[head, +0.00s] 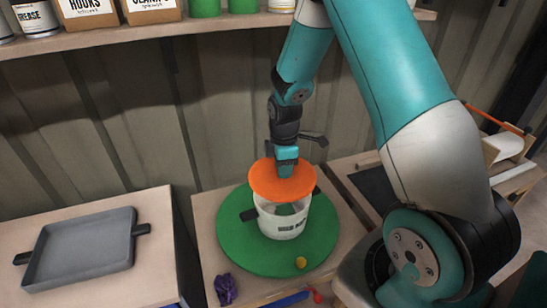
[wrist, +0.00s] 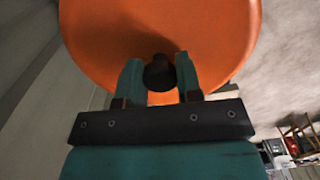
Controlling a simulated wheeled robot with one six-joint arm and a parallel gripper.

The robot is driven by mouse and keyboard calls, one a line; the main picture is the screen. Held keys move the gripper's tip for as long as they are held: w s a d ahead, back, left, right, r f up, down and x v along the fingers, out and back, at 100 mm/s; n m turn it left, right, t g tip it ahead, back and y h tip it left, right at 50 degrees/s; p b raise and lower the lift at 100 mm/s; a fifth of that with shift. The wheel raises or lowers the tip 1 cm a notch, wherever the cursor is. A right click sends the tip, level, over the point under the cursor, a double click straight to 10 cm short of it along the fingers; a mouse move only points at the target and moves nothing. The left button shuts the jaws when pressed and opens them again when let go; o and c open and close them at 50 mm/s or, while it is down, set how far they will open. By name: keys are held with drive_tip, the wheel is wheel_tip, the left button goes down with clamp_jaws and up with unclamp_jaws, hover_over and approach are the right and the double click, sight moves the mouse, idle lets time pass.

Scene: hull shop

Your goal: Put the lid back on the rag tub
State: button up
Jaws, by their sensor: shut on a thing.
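The orange lid (head: 282,183) is above the white rag tub (head: 285,220), and it fills much of the wrist view (wrist: 110,35). My gripper (wrist: 159,78) is shut on the dark knob (wrist: 158,72) at the middle of the lid. In the head view my gripper (head: 287,168) comes down onto the lid from above. The lid looks slightly tilted and sits over the tub's mouth, with part of the tub's opening showing below its edge. I cannot tell whether the lid touches the rim. The tub stands upright on a round green mat (head: 235,250).
A small yellow ball-like thing (head: 300,262) lies at the mat's front edge. A purple crumpled cloth (head: 225,289) is at front left. A grey tray (head: 82,247) lies on the left bench. A shelf (head: 130,38) with boxes and tins runs above, behind.

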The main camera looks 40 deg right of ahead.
wheel_tip(320, 180, down, 6)
drive_tip(key=b, duration=0.5)
drive_tip(key=shift+f, duration=0.15)
drive_tip(key=shift+f+p, duration=0.15)
drive_tip(key=shift+p, duration=0.15)
idle(2.3)
drive_tip(key=o, duration=1.5)
drive_tip(key=shift+r+p, duration=2.9)
drive_tip(key=shift+r, duration=0.65)
